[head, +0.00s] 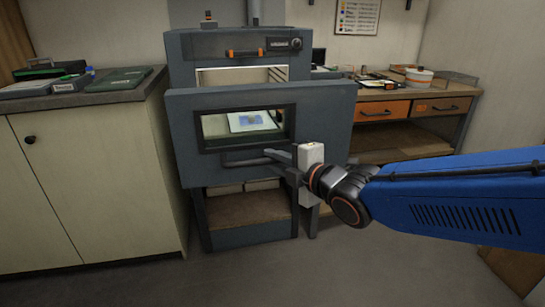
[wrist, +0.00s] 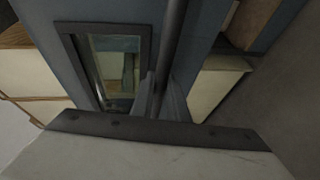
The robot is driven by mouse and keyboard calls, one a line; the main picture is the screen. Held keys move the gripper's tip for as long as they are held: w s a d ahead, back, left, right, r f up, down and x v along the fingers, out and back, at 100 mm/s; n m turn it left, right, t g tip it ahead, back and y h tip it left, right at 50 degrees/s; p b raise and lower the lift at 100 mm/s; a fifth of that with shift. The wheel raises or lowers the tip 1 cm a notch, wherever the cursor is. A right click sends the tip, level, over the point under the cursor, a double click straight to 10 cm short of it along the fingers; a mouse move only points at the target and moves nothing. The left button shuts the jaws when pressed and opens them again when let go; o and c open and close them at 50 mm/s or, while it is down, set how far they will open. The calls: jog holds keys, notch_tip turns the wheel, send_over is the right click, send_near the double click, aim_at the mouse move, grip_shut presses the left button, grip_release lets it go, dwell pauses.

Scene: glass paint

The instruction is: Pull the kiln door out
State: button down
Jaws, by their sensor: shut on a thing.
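The kiln (head: 240,42) is a blue-grey cabinet at the back centre of the head view. Its door (head: 330,112), a wide blue-grey panel with a dark-framed window (head: 243,128), stands in front of the body. The lit chamber opening shows above the door's top edge. A dark bar handle (head: 240,161) runs across the door below the window; it also shows in the wrist view (wrist: 171,45), beside the window (wrist: 112,65). My gripper (head: 277,163) is shut on the handle near its right part. In the wrist view its fingers (wrist: 163,98) lie on both sides of the bar.
A pale cabinet with a dark worktop (head: 85,98) stands close to the left, holding green and grey cases. The floor (head: 255,275) in front is clear.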

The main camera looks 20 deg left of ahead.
jog(key=shift+f, duration=0.1)
jog(key=c, duration=1.7)
grip_release()
jog(key=shift+d, duration=0.1)
jog(key=v, duration=1.7)
jog(key=shift+s+d, duration=0.1)
